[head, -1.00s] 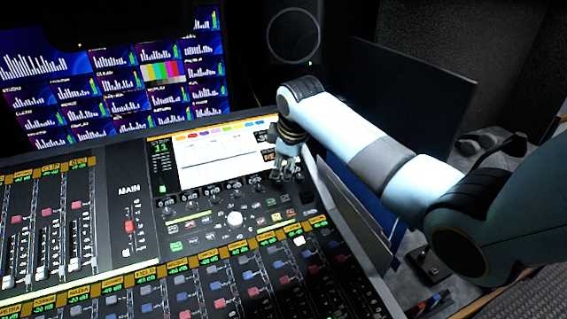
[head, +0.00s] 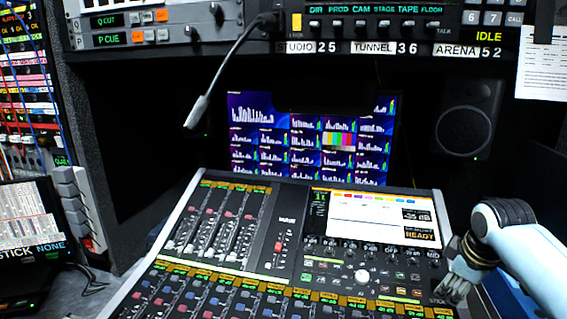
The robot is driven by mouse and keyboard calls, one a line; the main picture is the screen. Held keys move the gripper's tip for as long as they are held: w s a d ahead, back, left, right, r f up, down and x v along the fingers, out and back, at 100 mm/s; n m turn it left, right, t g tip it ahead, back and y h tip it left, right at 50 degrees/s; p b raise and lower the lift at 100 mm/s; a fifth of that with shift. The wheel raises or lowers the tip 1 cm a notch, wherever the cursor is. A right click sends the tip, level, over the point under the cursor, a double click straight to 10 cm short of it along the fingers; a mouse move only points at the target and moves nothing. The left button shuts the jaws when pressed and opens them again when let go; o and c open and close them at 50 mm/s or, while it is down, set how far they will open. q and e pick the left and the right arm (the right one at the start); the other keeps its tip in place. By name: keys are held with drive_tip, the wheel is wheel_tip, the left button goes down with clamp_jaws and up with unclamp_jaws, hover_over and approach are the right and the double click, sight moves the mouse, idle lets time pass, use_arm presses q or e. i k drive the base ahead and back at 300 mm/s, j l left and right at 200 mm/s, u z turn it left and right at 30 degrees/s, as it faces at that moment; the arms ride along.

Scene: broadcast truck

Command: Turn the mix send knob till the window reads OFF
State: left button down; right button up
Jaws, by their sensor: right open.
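The mixing console (head: 262,232) stands low in the middle of the head view. Its lit screen (head: 365,216) has two dark windows at its right side. The upper window (head: 416,216) shows a dB figure too small to read surely, and the lower one reads READY. A row of small knobs (head: 385,247) lies below the screen; their labels are too small to tell which is the mix send knob. My right gripper (head: 450,291) is open, pointing down at the console's right edge, right of the knobs. I cannot tell whether it touches anything. My left gripper is not in view.
A gooseneck microphone (head: 222,82) hangs down from the upper rack (head: 300,38). Monitors (head: 268,155) and a dark speaker (head: 466,118) stand behind the console. A patch bay (head: 28,90) fills the left. The space above the console's faders is clear.

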sight(413, 261)
drive_tip(key=k, duration=1.05)
